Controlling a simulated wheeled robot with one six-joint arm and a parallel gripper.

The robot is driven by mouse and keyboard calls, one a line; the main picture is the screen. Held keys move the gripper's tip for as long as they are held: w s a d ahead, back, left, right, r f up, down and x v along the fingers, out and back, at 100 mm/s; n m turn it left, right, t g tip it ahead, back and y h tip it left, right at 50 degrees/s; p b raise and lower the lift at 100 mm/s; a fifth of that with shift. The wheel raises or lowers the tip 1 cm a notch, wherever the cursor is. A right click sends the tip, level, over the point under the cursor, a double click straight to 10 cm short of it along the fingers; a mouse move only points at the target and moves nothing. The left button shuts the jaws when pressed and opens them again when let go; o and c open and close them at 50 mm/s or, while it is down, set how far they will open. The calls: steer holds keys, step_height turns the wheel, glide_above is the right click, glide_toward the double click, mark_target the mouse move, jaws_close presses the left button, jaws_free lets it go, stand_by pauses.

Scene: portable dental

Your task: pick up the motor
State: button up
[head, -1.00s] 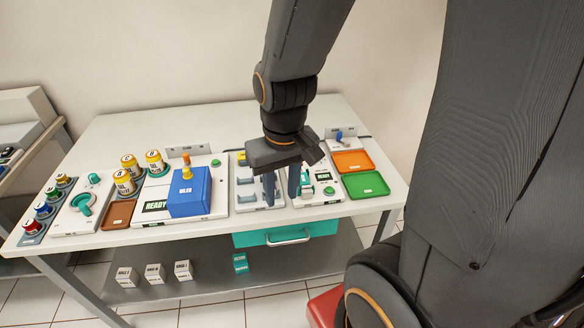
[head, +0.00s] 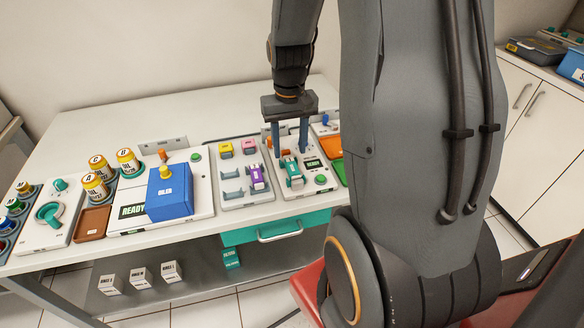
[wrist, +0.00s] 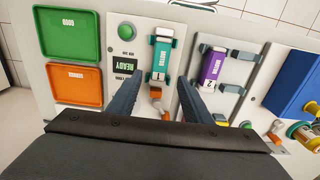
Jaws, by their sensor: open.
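Two motor-like pieces with printed labels show, one teal and one purple; I cannot tell by the task's wording which is meant. The teal motor (head: 292,173) lies on the white panel with a READY display, and it also shows in the wrist view (wrist: 161,60). The purple motor (head: 257,177) sits in a grey holder on the panel to its left; it also shows in the wrist view (wrist: 212,67). My gripper (head: 290,152) is open and empty, pointing down above the teal motor's panel. In the wrist view, the teal motor lies between my fingers' lines, beyond their tips.
A small orange part (wrist: 155,93) is beside the teal motor's near end in the wrist view. A green button (wrist: 126,31) is on the same panel. Green (wrist: 68,33) and orange (wrist: 76,85) trays lie beside it. A blue box (head: 169,192) stands further left.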

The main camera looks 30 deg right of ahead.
mark_target(291, 162)
steer(key=shift+s+f+p, duration=0.15)
steer(key=shift+f+p, duration=0.4)
steer(key=shift+f, duration=1.7)
jaws_close()
steer(key=shift+r, duration=0.15)
